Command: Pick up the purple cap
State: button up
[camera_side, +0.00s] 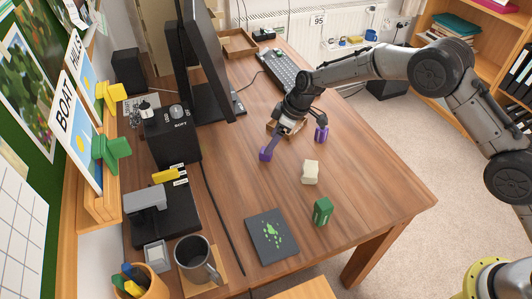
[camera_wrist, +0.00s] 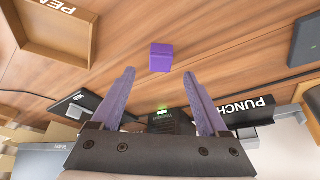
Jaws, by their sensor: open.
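My gripper (camera_wrist: 159,74) is open and empty, with two purplish fingers spread apart. In the wrist view the cap lies just above the line between the fingertips and nearly centred on them. In the side view my gripper (camera_side: 274,145) reaches down towards the cap from the upper right. Whether a finger touches it, I cannot tell.
A cream block (camera_side: 310,172), a green piece (camera_side: 322,212) and a dark pad (camera_side: 263,238) lie nearer. A wooden tray (camera_wrist: 83,42) is close by. A monitor (camera_side: 205,60) and mug (camera_side: 192,260) stand left.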

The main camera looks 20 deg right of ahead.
jog(key=x, duration=0.4)
jog(key=shift+f, duration=0.3)
grip_shut()
